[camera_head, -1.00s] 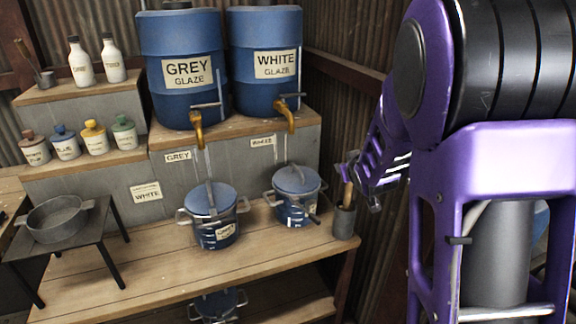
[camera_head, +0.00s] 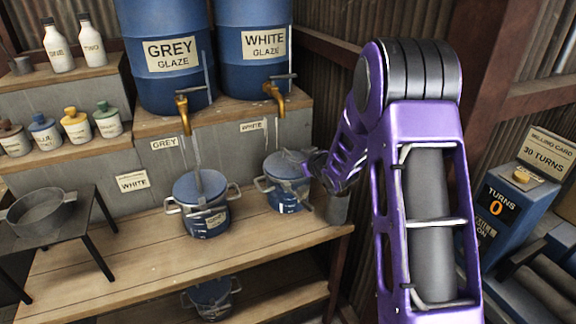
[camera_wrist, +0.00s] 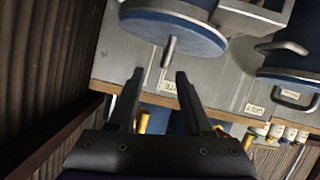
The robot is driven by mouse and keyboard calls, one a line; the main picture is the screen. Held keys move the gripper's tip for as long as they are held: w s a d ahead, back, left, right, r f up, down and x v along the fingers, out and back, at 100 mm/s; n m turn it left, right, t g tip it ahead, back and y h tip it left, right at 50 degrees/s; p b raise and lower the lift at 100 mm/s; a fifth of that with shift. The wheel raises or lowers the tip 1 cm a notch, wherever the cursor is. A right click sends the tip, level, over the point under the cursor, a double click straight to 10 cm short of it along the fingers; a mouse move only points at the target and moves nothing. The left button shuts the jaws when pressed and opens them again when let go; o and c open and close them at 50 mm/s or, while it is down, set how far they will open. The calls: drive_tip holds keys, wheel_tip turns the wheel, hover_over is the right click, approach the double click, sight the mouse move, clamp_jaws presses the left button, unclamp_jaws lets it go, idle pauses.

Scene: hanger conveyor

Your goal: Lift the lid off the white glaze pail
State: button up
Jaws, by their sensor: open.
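The white glaze pail (camera_head: 289,204) is the right of two blue pails on the bench, below the tap of the WHITE GLAZE drum (camera_head: 265,72). Its blue lid (camera_head: 280,167) is on it, partly covered by my gripper in the head view. In the wrist view the lid (camera_wrist: 165,32) is at the top, with an upright grey handle (camera_wrist: 169,51). My gripper (camera_wrist: 157,75) is open and empty; its fingertips point at the handle and are just short of it in the picture. Contact with the lid does not show.
A second lidded pail (camera_head: 204,213) stands to the left, below the GREY GLAZE drum (camera_head: 165,75). A grey cup (camera_head: 337,209) stands close right of the white pail. Brass taps (camera_head: 274,95) hang above. A turns counter box (camera_head: 500,215) is at right.

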sight(288, 152)
drive_tip(key=x, duration=0.7)
drive_tip(key=shift+w+a+r, duration=0.15)
drive_tip(key=shift+a+r, duration=0.05)
drive_tip(key=shift+a, duration=0.25)
clamp_jaws()
